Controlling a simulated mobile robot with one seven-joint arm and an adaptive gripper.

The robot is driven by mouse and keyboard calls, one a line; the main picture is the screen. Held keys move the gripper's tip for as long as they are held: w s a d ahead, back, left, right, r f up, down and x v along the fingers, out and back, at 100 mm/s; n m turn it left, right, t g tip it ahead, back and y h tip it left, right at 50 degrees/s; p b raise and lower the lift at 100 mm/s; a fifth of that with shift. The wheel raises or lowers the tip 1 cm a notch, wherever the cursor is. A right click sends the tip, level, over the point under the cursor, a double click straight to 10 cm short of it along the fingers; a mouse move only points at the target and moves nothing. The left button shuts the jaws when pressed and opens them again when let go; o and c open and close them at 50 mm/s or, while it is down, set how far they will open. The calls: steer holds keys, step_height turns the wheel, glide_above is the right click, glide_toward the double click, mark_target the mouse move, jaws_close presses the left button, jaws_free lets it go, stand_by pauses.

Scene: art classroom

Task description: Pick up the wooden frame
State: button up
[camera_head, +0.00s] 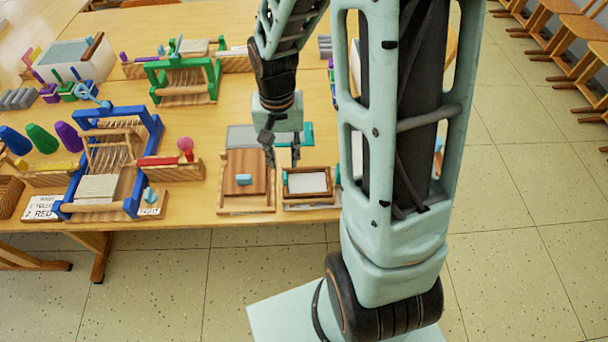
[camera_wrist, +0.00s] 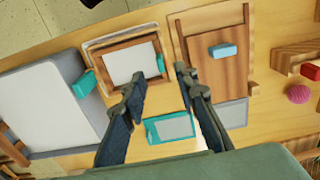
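A small brown wooden frame (camera_head: 307,194) with a white panel inside lies in a lighter wooden tray at the table's front edge. It also shows in the wrist view (camera_wrist: 97,65), upper left of centre, with small teal pieces at its left and right. My gripper (camera_head: 282,155) points down just beyond the frame and a little to its left in the head view. In the wrist view my gripper (camera_wrist: 160,80) has its fingers apart with nothing between them. The fingers are apart from the frame; the exact height above the table is hard to tell.
A wooden board (camera_head: 232,165) with a blue block (camera_head: 244,179) lies left of the frame. A teal-edged rectangle (camera_wrist: 152,132) lies close by, and a grey tray with a white sheet (camera_wrist: 40,105) on the frame's other side. A blue loom (camera_head: 153,130) stands farther left.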

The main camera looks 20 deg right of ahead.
mark_target(285, 175)
step_height(285, 175, down, 4)
steer(key=shift+r, duration=0.25)
steer(key=shift+w+d+f, duration=0.1)
steer(key=shift+w+f, duration=0.05)
steer(key=shift+f, duration=1.2)
steer(key=shift+w+d+f, duration=0.1)
steer(key=shift+w+f, duration=0.05)
steer(key=shift+f, duration=1.2)
steer(key=shift+c, duration=0.3)
jaws_close()
